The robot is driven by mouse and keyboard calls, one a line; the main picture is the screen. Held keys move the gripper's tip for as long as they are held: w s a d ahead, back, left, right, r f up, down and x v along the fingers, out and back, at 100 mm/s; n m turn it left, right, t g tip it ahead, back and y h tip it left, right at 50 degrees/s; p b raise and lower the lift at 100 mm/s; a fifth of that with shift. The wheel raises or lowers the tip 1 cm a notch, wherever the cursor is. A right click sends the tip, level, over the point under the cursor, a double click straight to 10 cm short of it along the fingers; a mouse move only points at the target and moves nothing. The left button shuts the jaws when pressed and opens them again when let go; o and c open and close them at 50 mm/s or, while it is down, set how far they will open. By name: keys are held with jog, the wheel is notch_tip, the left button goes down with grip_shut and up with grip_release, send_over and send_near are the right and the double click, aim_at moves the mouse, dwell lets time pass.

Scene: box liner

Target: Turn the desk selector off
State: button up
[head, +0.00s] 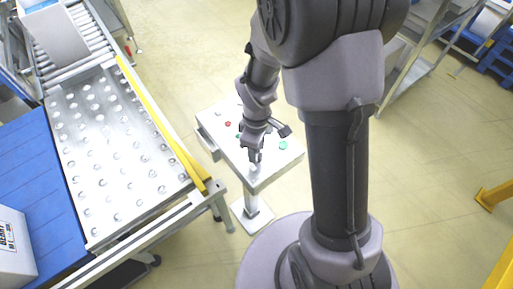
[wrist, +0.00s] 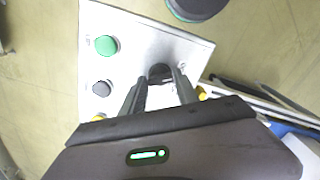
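The desk (head: 210,125) is a pale panel on a post, with small coloured controls on top. In the wrist view its white panel (wrist: 125,50) carries a dark round knob (wrist: 160,71), which looks like the selector. My gripper (wrist: 159,80) points down at this knob. Its two dark fingers are apart, one on each side of the knob, and a strip of white panel shows between them. I cannot tell whether they touch it. In the head view my gripper (head: 255,158) is over the desk's near part and hides the knob. The selector's setting is not readable.
A red button (head: 228,124) shows in the head view. A conveyor with a yellow rail (head: 160,120) stands left of the desk.

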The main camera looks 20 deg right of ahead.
jog(key=o, duration=0.3)
notch_tip(320, 180, up, 18)
jog(key=p, duration=0.6)
jog(key=shift+f, duration=0.25)
jog(key=s+a+r+m+t+b, duration=0.1)
jog(key=s+m+t+b, duration=0.1)
jog(key=s+m+b, duration=0.1)
jog(key=s+a+m+t+y+b, duration=0.1)
jog(key=s+m+t+b, duration=0.1)
jog(key=s+m+b, duration=0.2)
jog(key=s+a+r+m+t+y+b, duration=0.1)
jog(key=s+a+m+b, duration=0.1)
jog(key=s+m, duration=0.4)
jog(key=shift+s+r+m+t+b, duration=0.1)
jog(key=shift+r+m+t+b, duration=0.25)
jog(key=shift+m+b, duration=0.4)
